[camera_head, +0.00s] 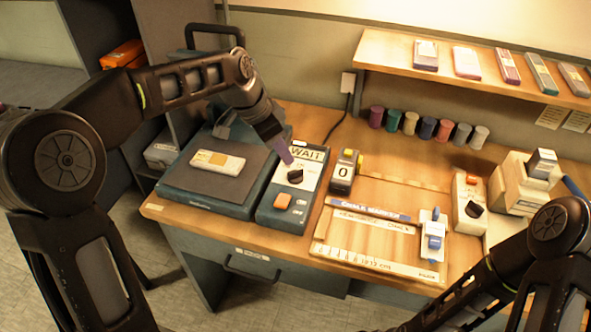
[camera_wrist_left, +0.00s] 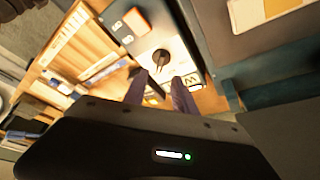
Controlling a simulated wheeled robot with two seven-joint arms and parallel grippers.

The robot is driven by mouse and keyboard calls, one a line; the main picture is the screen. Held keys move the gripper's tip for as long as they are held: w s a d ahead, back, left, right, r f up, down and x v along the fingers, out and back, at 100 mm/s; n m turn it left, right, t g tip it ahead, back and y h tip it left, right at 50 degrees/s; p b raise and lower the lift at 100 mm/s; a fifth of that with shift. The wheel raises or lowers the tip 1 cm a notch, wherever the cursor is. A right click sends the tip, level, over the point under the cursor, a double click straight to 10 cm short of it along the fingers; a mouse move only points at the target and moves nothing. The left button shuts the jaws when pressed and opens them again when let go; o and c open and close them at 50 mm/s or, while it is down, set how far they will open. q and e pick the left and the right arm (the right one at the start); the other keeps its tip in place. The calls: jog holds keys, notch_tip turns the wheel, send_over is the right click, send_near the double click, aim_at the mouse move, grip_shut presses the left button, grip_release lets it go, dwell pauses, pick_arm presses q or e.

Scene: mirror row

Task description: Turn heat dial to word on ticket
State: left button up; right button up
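A black dial (camera_head: 295,177) sits on the white face of a dark control box (camera_head: 283,213). The box has a small display reading WAIT (camera_head: 306,154) and an orange button (camera_head: 283,201). My left gripper (camera_head: 286,160) points down just above the dial. In the left wrist view its two fingers (camera_wrist_left: 161,92) are apart with nothing between them, and the dial (camera_wrist_left: 160,58) lies just past their tips. I cannot tell whether they touch it. A pale card with an orange patch (camera_head: 217,160), perhaps the ticket, lies on the flat press plate; its text is unreadable. My right gripper is out of view.
Right of the control box stand a counter showing 0 (camera_head: 343,172) and a wooden board (camera_head: 375,245) with a blue-and-white tool (camera_head: 433,236). A second box with a dark dial (camera_head: 470,203) is farther right. Several spools line the wall below a shelf (camera_head: 470,67).

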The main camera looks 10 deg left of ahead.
aim_at(295, 171)
pick_arm(q)
jog(key=shift+w+f, duration=0.15)
jog(key=shift+f, duration=0.05)
jog(key=shift+p+x, duration=0.45)
jog(key=shift+x, duration=3.45)
jog(key=shift+c, duration=0.4)
grip_shut()
